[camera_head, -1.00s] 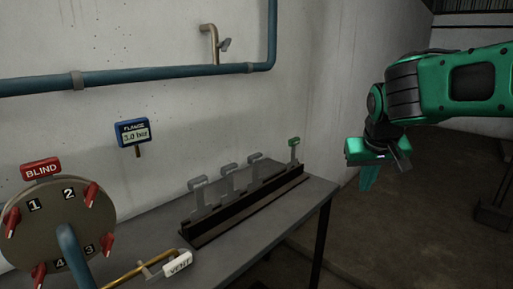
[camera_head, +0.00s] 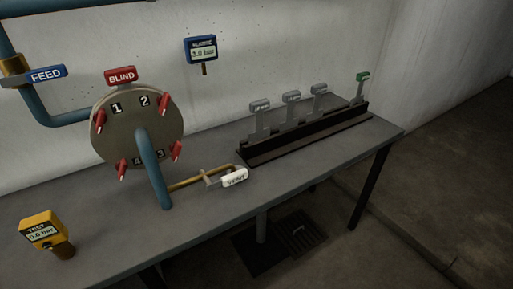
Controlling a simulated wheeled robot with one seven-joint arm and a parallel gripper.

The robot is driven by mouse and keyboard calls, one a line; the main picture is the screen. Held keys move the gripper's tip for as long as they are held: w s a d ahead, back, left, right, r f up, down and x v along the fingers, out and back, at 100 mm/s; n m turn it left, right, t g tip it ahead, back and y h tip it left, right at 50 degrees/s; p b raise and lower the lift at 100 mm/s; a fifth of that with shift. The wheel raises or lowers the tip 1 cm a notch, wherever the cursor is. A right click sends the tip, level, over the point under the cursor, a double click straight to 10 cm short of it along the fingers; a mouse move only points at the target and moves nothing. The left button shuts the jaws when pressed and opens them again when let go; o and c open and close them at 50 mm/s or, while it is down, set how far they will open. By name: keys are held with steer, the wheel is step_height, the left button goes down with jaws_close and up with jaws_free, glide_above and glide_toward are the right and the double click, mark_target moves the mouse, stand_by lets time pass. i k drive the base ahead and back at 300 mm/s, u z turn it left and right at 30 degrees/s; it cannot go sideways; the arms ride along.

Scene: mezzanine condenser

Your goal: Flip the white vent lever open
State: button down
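The white vent lever (camera_head: 235,178), marked VENT, sits at the end of a thin brass pipe (camera_head: 190,184) near the front edge of the grey table. The brass pipe runs from the blue pipe (camera_head: 152,170) in front of the round blind flange (camera_head: 120,112). The flange carries a red BLIND tag (camera_head: 121,76), numbers and several red handles. A blue FLANGE gauge (camera_head: 201,50) on the wall reads 3.0 bar. My gripper is not in view.
A blue FEED lever (camera_head: 46,75) is at the left on a blue pipe. A yellow TEST gauge (camera_head: 43,231) reading 0.0 bar stands front left. A black rack (camera_head: 305,134) holds grey-tagged pieces and a green-tagged one (camera_head: 362,77). The floor at right is clear.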

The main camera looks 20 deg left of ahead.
mark_target(235, 177)
steer(key=u, duration=0.6)
steer(key=k, duration=1.35)
steer(key=u, duration=0.25)
steer(key=i, duration=0.85)
steer(key=u, duration=0.1)
